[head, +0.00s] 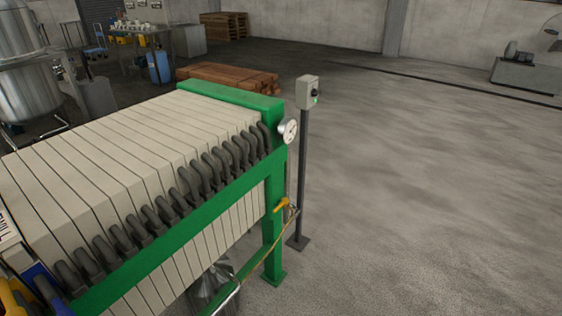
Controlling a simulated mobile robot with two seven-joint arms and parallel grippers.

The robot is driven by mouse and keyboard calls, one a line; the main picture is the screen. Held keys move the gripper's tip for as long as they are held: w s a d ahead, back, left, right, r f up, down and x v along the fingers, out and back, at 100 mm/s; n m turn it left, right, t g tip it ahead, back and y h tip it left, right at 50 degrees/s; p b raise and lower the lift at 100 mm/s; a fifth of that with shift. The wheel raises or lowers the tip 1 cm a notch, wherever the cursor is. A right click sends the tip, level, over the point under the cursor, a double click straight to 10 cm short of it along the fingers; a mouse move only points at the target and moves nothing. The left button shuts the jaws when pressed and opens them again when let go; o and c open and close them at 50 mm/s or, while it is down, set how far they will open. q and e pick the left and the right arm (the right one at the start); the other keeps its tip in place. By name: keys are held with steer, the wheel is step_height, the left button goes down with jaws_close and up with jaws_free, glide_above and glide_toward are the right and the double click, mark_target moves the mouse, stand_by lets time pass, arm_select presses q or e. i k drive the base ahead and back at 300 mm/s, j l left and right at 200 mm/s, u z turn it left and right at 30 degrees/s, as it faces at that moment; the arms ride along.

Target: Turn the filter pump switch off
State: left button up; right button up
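A small light-grey switch box (306,92) sits on top of a dark upright post (303,170). A black knob (315,92) with a small green mark below it is on its right-hand face. The knob's exact setting is too small to tell. The box stands just beyond the far right end of the green-framed filter press (190,222). Neither of my grippers is in the head view.
The filter press with its pale plates fills the left and near side. A round gauge (288,131) and a yellow-handled valve (283,204) are at its far end. Stacked timber (228,78) lies behind. The concrete floor (430,200) to the right is clear.

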mark_target(314, 92)
steer(key=z, duration=0.25)
steer(key=u, duration=0.35)
steer(key=i+l+u, duration=0.1)
steer(key=u, duration=0.25)
steer(key=l+u, duration=0.15)
steer(key=u, duration=0.15)
steer(key=i+l+u, duration=0.15)
steer(key=l+u, duration=0.45)
steer(key=l, duration=0.2)
steer(key=i+l+u, duration=0.1)
steer(key=l, duration=0.35)
steer(key=l+u, duration=0.1)
steer(key=l, duration=0.35)
